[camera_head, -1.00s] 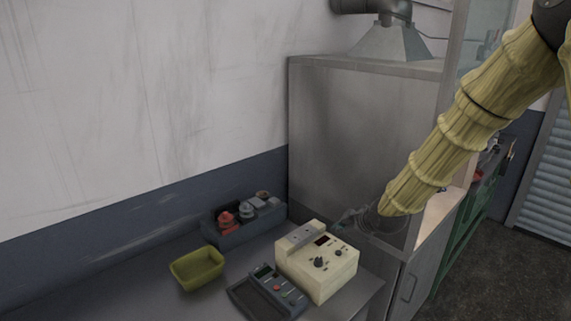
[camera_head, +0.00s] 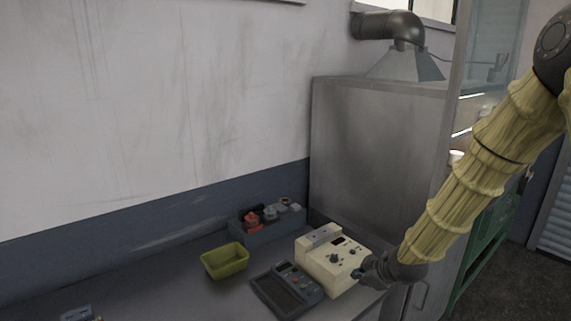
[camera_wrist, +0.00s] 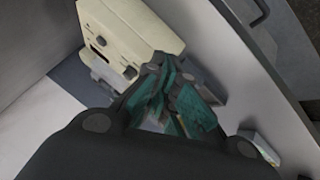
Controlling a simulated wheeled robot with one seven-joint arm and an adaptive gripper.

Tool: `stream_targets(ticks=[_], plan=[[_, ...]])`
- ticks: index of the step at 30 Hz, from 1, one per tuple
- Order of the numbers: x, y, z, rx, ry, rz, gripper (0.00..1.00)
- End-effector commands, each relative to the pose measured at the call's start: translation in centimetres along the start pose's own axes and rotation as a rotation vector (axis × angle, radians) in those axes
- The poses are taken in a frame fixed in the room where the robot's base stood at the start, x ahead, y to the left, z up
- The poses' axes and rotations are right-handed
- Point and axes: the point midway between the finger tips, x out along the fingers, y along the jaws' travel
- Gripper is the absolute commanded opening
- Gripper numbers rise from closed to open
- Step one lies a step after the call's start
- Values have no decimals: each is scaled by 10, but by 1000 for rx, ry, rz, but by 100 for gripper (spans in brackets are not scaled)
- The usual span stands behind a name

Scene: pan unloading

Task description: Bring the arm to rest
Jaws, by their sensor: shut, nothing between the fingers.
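My arm, in a ribbed yellow sleeve, comes down from the upper right of the head view. My gripper (camera_head: 366,276) is dark and points left, at the right front side of a cream control box (camera_head: 331,262). I cannot tell whether it touches the box. In the wrist view my gripper (camera_wrist: 172,88) shows teal finger parts drawn together, with nothing held. The cream box (camera_wrist: 130,35) lies just beyond the fingers there.
A dark keypad device (camera_head: 287,288), an olive bin (camera_head: 225,261) and a dark holder with small items (camera_head: 268,228) stand on the grey bench (camera_head: 180,290). A tall metal cabinet (camera_head: 375,145) rises behind. Bare bench lies left of the bin.

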Motion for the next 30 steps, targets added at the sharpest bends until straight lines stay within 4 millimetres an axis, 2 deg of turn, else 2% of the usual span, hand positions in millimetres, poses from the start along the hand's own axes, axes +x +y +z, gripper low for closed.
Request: stream_targets(ticks=[8, 11, 17, 23, 30], plan=[[30, -65, 50, 143, -69, -62, 0], [44, -102, 79, 225, -112, -91, 0], [62, -191, 148, 424, -232, -144, 0], [62, -277, 216, 612, -369, -169, 0], [40, -375, 292, 815, -552, -165, 0]])
